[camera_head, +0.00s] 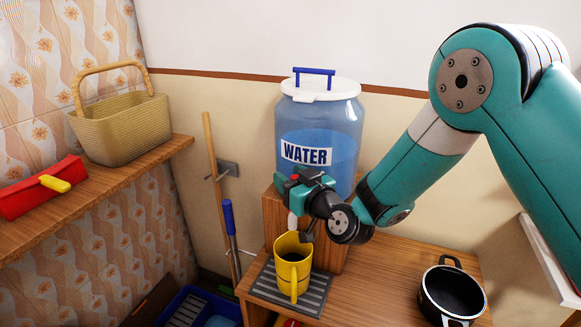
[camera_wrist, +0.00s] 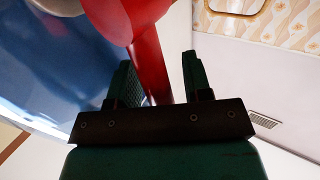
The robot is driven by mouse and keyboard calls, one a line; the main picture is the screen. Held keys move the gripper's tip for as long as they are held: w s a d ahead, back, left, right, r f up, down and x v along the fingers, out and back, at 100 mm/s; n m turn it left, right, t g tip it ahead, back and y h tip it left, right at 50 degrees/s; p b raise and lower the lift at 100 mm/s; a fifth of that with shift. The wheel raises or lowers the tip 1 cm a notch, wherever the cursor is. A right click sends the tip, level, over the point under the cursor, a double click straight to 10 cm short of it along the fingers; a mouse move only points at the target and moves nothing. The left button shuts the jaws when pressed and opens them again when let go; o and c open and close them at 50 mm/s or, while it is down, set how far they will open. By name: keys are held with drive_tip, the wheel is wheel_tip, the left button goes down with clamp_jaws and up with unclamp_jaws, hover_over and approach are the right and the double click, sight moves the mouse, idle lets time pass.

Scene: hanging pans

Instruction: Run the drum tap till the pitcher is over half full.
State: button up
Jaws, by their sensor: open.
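The blue water drum (camera_head: 345,117) with a white lid stands on a wooden block, its water level visible through the wall. The yellow pitcher (camera_head: 293,281) stands upright on a grey grate under the tap, its inside dark, so its fill cannot be told. My gripper (camera_head: 297,184) is at the drum's front, above the pitcher, and hides most of the tap. In the wrist view my gripper (camera_wrist: 158,65) is open, with the red tap handle (camera_wrist: 158,80) reaching down between its fingers. Contact with the fingers cannot be told.
A black pot (camera_head: 453,292) stands on the wooden counter at right. A wall shelf at left holds a basket (camera_head: 125,128) and a red box (camera_head: 40,186). A broom handle (camera_head: 220,180) leans by the wall. A blue crate (camera_head: 190,305) is below.

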drive_tip(key=shift+w+a, duration=0.1)
clamp_jaws()
drive_tip(key=shift+f+b, duration=0.15)
drive_tip(key=shift+b, duration=0.35)
drive_tip(key=s+n+y+b, duration=0.1)
drive_tip(key=b, duration=0.6)
drive_tip(key=s+n+t+y+b, duration=0.1)
drive_tip(key=n+b, duration=0.1)
drive_tip(key=b, duration=0.5)
drive_tip(key=s+a+n+b, duration=0.1)
drive_tip(key=n+b, duration=0.1)
drive_tip(key=b, duration=0.5)
drive_tip(key=shift+s+f+t+y, duration=0.1)
drive_tip(key=shift+f+t+y, duration=0.2)
drive_tip(key=shift+y, duration=0.1)
drive_tip(key=shift+s+r+n+b, duration=0.1)
drive_tip(key=shift+r+n+b, duration=0.2)
drive_tip(key=shift+b, duration=0.2)
